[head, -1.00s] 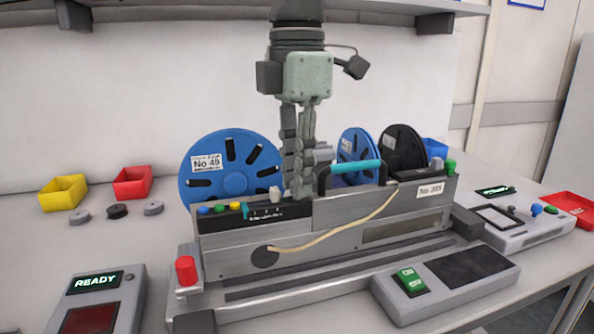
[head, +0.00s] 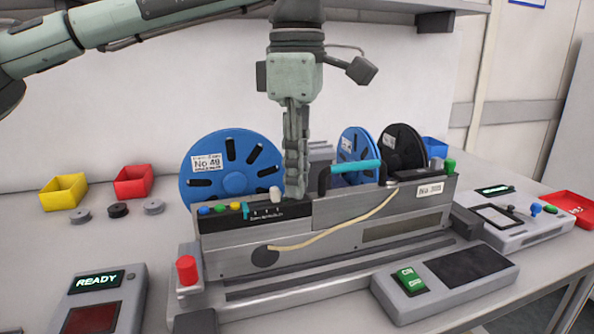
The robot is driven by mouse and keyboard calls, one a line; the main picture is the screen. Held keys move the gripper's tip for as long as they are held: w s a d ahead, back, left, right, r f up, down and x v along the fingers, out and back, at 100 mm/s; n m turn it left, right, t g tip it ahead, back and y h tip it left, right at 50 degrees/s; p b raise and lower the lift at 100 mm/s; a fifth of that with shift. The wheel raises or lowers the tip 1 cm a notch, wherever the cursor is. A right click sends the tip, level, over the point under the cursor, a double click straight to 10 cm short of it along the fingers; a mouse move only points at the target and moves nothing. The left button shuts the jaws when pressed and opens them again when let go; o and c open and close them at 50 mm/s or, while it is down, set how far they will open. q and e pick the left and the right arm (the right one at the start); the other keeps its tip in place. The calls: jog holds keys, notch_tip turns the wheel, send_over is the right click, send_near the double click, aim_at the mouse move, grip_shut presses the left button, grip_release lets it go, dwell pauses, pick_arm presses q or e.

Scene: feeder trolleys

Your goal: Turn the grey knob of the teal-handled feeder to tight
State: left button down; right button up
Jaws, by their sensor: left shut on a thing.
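The teal-handled feeder (head: 340,232) stands upright on the bench, its teal handle (head: 355,167) on top. My left gripper (head: 295,193) points straight down at the feeder's top edge, left of the handle. Its fingers are closed together around the grey knob, which they hide, so I cannot see the knob's angle. A small scale with white marks (head: 268,212) and a teal pointer (head: 245,211) lie just left of the fingertips. A pale peg (head: 275,193) stands beside them. My right gripper is not in view.
Blue reels (head: 232,172) and a black reel (head: 403,150) stand behind. A red button (head: 186,270), a READY box (head: 98,300) and a green-switch box (head: 445,283) are in front. Yellow (head: 63,191) and red (head: 132,182) bins sit left.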

pick_arm(q)
jog(key=shift+m, duration=1.3)
jog(key=c, duration=1.4)
grip_release()
jog(key=shift+c, duration=0.2)
notch_tip(320, 180, up, 12)
jog(key=shift+f, duration=0.1)
